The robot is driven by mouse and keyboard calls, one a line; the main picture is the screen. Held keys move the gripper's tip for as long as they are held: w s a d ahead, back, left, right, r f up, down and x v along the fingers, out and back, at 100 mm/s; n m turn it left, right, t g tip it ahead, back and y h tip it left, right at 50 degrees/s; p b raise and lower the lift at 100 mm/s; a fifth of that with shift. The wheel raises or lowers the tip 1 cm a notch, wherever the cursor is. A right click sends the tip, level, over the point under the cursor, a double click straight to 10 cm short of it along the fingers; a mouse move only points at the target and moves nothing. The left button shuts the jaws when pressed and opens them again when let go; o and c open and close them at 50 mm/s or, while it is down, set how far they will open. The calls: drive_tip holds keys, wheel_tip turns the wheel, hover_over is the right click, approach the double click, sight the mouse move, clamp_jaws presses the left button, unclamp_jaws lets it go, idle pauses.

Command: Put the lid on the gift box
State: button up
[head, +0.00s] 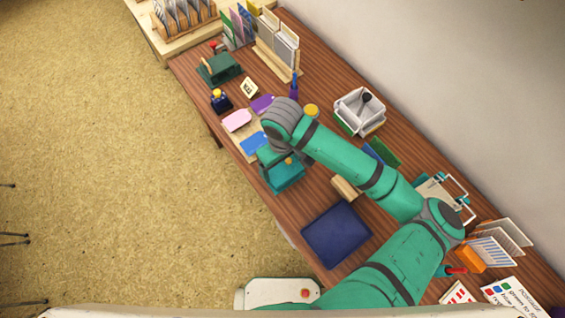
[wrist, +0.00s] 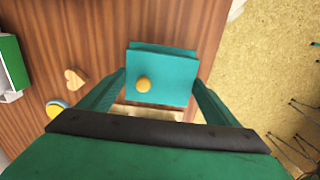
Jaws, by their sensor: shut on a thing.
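The teal gift-box lid (wrist: 172,80) with a round yellow knob (wrist: 144,85) lies between the fingers of my gripper (wrist: 160,78) in the wrist view. My gripper is shut on the lid's two sides. A second teal edge (wrist: 165,47), likely the gift box, shows just beyond the lid and slightly offset from it. In the head view the teal gift box (head: 285,181) is at the table's left front edge, under my gripper, with the knob above it. My arm partly hides the lid there. I cannot tell whether lid and box touch.
A dark blue pad (head: 337,235) and a wooden block (head: 345,188) lie nearby on the table. Blue (head: 254,143) and pink (head: 237,121) tags lie behind the box. A white container (head: 359,112) stands toward the wall. A wooden heart (wrist: 75,78) shows in the wrist view.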

idle(0.3)
drive_tip(key=o, duration=0.9)
drive_tip(key=shift+o, duration=0.2)
drive_tip(key=shift+r, duration=3.5)
